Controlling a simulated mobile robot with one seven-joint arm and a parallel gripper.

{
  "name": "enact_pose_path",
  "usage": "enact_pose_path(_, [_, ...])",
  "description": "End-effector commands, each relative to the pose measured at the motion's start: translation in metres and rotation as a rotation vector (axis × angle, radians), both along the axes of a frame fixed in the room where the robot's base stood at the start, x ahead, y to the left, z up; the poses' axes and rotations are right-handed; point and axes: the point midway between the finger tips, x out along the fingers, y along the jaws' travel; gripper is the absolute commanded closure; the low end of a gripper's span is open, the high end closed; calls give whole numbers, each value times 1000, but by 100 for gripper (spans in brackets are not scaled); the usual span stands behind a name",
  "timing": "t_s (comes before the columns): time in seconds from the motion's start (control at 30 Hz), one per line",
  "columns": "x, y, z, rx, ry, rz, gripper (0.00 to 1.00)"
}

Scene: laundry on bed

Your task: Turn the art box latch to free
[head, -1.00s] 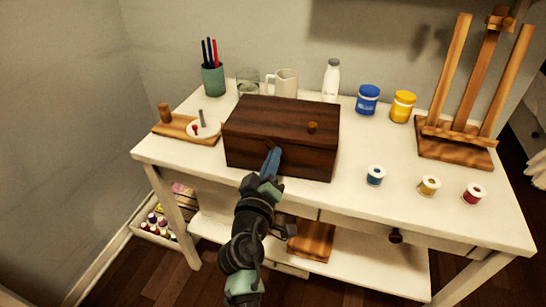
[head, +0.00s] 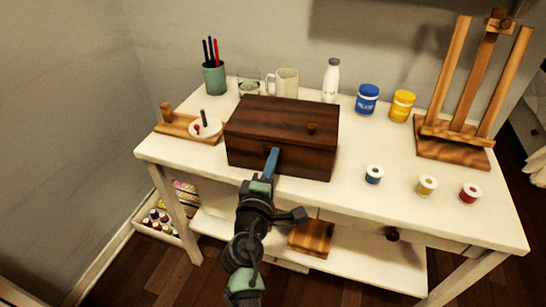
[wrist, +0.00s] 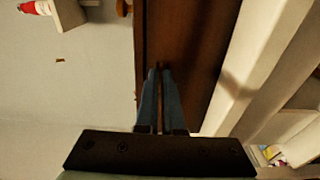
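The art box (head: 280,135) is a dark brown wooden box with a closed lid and a small round knob on top, in the middle of the white table in the head view. My gripper (head: 272,152) reaches its front face. In the wrist view the two blue fingers (wrist: 160,72) are close together, with a narrow gap, against the brown box front (wrist: 190,50). A small dark piece, apparently the latch (wrist: 160,65), sits between the fingertips. The fingers mostly hide it, and its angle cannot be made out.
Small spools (head: 374,174) stand at front right.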

Motion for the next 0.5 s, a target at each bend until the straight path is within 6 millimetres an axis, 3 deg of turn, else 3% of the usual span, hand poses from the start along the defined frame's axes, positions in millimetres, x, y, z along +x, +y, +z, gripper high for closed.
enact_pose_path(0.5, [0,0,-2,-48,14,0,100])
